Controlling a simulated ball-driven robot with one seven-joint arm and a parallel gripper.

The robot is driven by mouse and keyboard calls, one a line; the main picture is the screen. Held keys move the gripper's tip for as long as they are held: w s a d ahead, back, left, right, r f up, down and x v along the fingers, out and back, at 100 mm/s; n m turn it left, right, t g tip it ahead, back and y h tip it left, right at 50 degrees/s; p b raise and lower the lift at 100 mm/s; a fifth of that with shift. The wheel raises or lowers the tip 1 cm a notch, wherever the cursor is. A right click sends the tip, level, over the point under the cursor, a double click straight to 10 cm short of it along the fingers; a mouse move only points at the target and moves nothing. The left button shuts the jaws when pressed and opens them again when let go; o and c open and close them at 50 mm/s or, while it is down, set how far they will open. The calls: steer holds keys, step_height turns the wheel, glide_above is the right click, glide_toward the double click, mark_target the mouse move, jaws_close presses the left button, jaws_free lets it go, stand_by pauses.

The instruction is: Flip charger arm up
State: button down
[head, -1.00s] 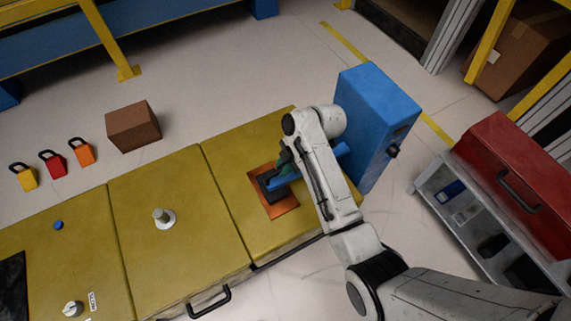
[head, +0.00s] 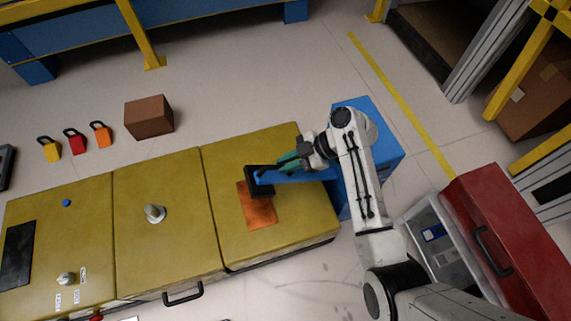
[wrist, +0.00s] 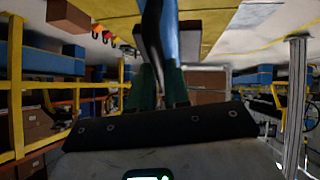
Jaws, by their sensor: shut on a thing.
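The charger arm is a blue bar (head: 310,177) with a black head (head: 257,184), reaching left from the blue box (head: 390,145). Its head shows over the upper part of the orange patch (head: 258,212) on the mustard panel; it looks raised off the patch, but the height is hard to judge. My gripper (head: 287,163) has green fingers shut on the bar near the black head. In the wrist view the bar (wrist: 170,38) passes up between the green fingers (wrist: 158,85). My own arm hides part of the bar's joint at the box.
The mustard module holds a grey knob (head: 154,213) and a lower-left dial (head: 66,279). A brown box (head: 149,116) and padlocks (head: 76,141) are behind it. A red toolbox (head: 515,230) stands to the right of my arm.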

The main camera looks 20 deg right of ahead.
steer(key=shift+d+r, duration=0.3)
steer(key=shift+d, duration=0.05)
steer(key=c, duration=1.1)
jaws_free()
